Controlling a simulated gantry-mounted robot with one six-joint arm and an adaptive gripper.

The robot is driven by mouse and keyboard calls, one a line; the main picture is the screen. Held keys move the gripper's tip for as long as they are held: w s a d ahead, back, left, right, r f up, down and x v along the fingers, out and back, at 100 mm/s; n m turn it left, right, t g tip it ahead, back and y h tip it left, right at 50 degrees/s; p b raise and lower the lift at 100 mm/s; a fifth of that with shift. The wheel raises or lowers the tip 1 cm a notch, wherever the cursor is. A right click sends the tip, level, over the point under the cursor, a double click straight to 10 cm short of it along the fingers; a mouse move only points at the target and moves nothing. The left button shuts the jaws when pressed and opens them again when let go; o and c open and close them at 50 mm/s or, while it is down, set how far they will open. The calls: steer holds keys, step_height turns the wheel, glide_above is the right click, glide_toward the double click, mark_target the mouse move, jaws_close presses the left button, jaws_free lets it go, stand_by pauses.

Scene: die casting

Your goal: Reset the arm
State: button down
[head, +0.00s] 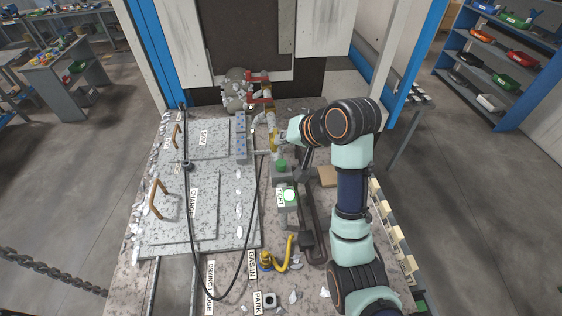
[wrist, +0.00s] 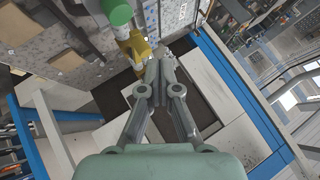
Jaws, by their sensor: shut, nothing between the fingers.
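My gripper (wrist: 165,62) is shut with nothing between its fingers. In the wrist view its grey fingertips are together close to a brass fitting (wrist: 138,50); I cannot tell whether they touch it. In the head view my gripper (head: 281,140) is small and partly hidden, beside the brass pipework (head: 273,138). My arm is bent at the elbow, over the right side of the bench. A green knob (head: 281,165) stands just below the fitting in the head view and also shows in the wrist view (wrist: 116,12).
A red-clamped pipe (head: 262,92) and machine face stand behind. A blue shelf (head: 500,60) is far right.

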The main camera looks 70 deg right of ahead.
stand_by(0.7)
steer(key=w+a+f+n+t, duration=0.1)
steer(key=w+a+f+n, duration=0.1)
steer(key=w+a, duration=0.35)
steer(key=w+a+f+n, duration=0.2)
steer(key=a, duration=0.6)
steer(key=a+n+t+y, duration=0.1)
steer(key=a+n, duration=0.2)
steer(key=a, duration=0.7)
steer(key=s+a+n+t+y, duration=0.1)
steer(key=a+n, duration=0.2)
steer(key=a, duration=0.7)
steer(key=s+a+f+n+t+y, duration=0.1)
steer(key=a+n, duration=0.2)
steer(key=a, duration=0.8)
steer(key=shift+s+n+y, duration=0.25)
steer(key=shift+n+y, duration=0.05)
